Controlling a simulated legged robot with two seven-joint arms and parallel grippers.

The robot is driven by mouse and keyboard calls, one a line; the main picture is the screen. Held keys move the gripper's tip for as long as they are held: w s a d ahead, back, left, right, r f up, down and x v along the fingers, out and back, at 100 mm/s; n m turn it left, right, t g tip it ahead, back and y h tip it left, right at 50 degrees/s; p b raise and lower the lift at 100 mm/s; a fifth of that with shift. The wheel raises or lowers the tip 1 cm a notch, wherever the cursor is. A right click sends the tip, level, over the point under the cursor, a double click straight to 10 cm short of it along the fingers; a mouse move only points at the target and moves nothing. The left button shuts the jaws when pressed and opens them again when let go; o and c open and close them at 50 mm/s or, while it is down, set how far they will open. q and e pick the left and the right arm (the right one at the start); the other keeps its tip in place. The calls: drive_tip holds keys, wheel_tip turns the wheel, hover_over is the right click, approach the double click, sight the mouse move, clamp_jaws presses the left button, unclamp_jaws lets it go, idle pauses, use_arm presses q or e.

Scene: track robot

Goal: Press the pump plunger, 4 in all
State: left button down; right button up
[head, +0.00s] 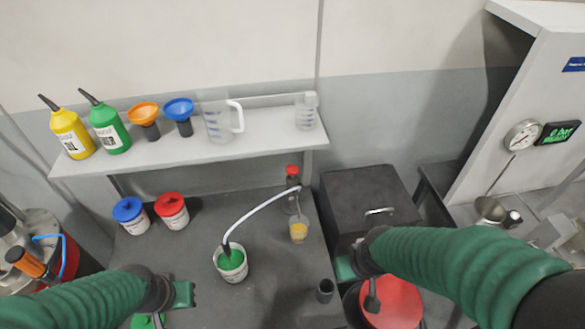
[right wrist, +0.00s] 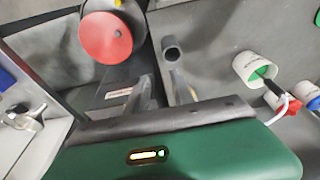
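I cannot clearly identify the pump plunger. The lid also shows in the right wrist view (right wrist: 105,38).
A dark box (head: 365,195) stands right of the bench (head: 270,270). Bottles, funnels and jugs fill the shelf (head: 200,152). A gauge (head: 523,135) is at right.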

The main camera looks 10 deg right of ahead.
clamp_jaws()
idle(1.1)
